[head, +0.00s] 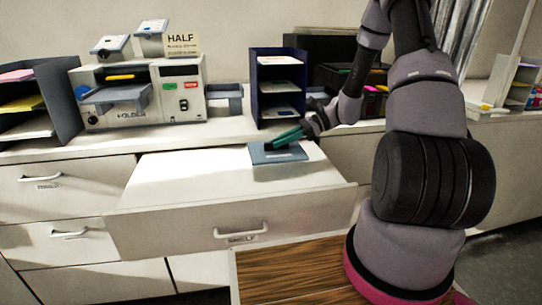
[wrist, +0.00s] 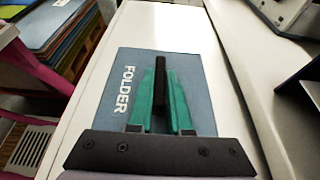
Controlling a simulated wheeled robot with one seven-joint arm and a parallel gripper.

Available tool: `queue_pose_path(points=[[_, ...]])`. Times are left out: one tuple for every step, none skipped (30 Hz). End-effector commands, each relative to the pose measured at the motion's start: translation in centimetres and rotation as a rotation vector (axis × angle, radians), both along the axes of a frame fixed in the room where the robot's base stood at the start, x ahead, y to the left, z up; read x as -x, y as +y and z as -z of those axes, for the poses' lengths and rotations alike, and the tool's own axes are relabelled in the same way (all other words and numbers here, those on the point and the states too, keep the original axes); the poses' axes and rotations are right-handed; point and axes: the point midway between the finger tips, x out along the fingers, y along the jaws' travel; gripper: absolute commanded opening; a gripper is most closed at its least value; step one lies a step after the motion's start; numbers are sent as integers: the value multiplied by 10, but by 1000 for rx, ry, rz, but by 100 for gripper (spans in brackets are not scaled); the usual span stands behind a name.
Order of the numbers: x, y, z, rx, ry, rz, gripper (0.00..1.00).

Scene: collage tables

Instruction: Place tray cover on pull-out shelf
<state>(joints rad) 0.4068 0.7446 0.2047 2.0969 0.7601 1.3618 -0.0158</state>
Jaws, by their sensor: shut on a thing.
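The tray cover (head: 268,158) is a flat blue-grey plate with a dark upright handle; in the wrist view the cover (wrist: 133,62) bears the word FOLDER. My gripper (head: 279,142), with green fingers, is shut on the cover's handle; it also shows in the wrist view (wrist: 161,82). The pull-out shelf (head: 190,178) is extended, pale, with a front pull and a label. The cover is over the shelf's back right part and looks flat, on or very close to the surface. Any small gap under it cannot be told.
The folder machine (head: 138,95) stands on the counter behind, at left. A dark blue paper rack (head: 259,85) stands behind the shelf, with black equipment right of it. A wooden surface (head: 290,275) lies in front. The shelf's left part is clear.

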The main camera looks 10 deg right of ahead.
Motion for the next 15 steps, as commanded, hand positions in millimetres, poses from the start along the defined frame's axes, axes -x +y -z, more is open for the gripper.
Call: queue_pose_path(points=[[0,0,5,-1,2,1,0],[0,0,7,-1,1,2,0],[-1,0,9,0,1,1,0],[-1,0,11,0,0,2,0],[-1,0,14,0,0,2,0],[0,0,18,0,1,1,0],[0,0,22,-1,1,2,0],[0,0,26,-1,1,2,0],[0,0,33,-2,2,2,0],[0,0,38,-1,2,2,0],[0,0,42,-1,1,2,0],[0,0,47,-1,1,1,0],[0,0,49,0,1,1,0],[-1,0,50,0,-1,2,0],[-1,0,50,0,-1,2,0]])
